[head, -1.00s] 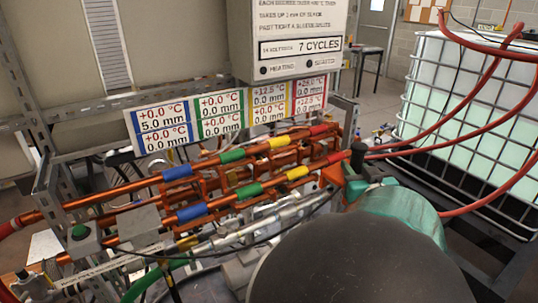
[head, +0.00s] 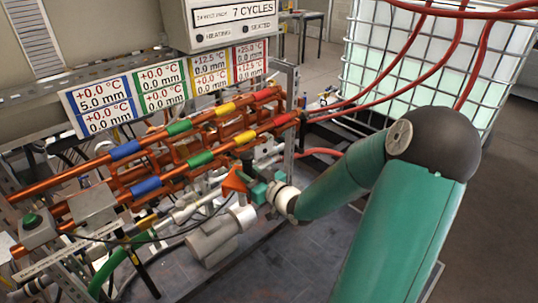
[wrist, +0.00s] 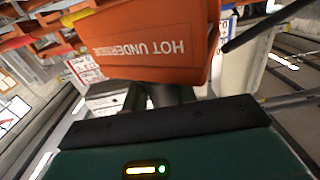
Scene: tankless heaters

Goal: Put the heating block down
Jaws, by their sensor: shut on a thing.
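The heating block (head: 234,183) is a small orange piece in front of and below the right part of the copper pipes in the head view. In the wrist view, the orange block (wrist: 150,48) fills the top middle and bears upside-down lettering starting "HOT UNDERS". My gripper (head: 250,187) is shut on the block at the end of my green arm. Its dark front edge and green body fill the bottom of the wrist view. The fingertips are mostly hidden. I cannot tell whether the block touches anything beneath it.
Copper pipes (head: 75,173) with blue, green, yellow and red bands run behind the block. A readout panel (head: 160,86) hangs above them. A grey cylinder (head: 210,243) lies just below the block. The dark tray floor (head: 270,255) is clear. A caged tank (head: 385,65) stands back right.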

